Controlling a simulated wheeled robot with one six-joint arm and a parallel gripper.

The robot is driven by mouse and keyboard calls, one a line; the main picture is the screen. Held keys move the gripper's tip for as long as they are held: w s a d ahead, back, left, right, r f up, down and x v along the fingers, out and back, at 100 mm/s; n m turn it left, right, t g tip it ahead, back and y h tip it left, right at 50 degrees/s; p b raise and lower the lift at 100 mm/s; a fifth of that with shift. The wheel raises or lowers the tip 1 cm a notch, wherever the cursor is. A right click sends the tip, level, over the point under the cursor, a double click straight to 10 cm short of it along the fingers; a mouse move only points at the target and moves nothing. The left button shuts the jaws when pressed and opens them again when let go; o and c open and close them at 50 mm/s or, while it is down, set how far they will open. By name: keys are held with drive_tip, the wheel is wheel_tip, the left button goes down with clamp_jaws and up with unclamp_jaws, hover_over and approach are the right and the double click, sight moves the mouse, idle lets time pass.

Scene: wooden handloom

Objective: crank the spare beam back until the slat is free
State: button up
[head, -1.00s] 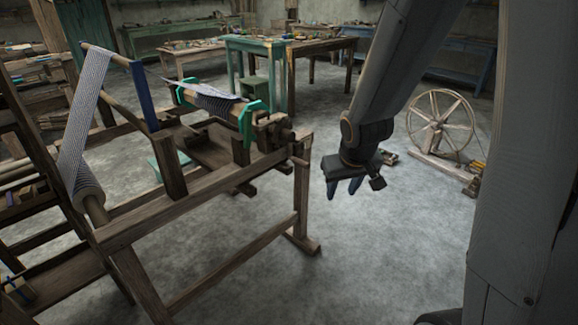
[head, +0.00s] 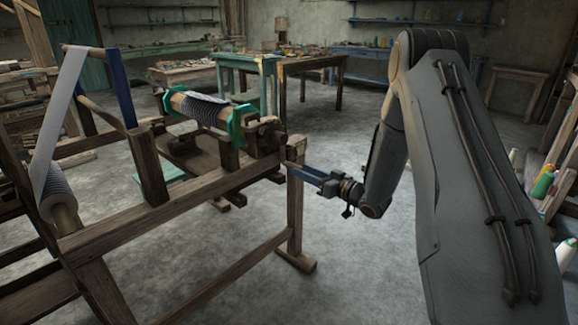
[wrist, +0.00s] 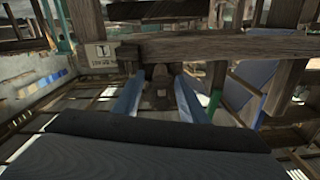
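The beam with green end pieces and striped cloth wound on it (head: 207,112), which I take for the spare beam, lies across the wooden loom frame (head: 165,212) in the head view. A wooden block and fittings (head: 264,137) sit at its near end. My gripper (head: 296,172) reaches in from the right, its blue fingers pointing left at the frame's end post, below the fittings. In the wrist view my gripper (wrist: 158,84) has its fingers spread, with a dark wooden part (wrist: 160,92) in the gap. I cannot tell whether they touch it. I cannot pick out the slat or crank clearly.
A wooden rail (wrist: 230,46) crosses just above the fingers in the wrist view, with a small sign (wrist: 99,55) at its left. A cloth-wound roller (head: 58,205) is at the loom's left. A green table (head: 246,62) stands behind.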

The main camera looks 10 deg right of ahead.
sight(288, 162)
drive_tip(key=x, duration=0.7)
drive_tip(key=shift+w+a+b, duration=0.25)
drive_tip(key=shift+b, duration=0.05)
clamp_jaws()
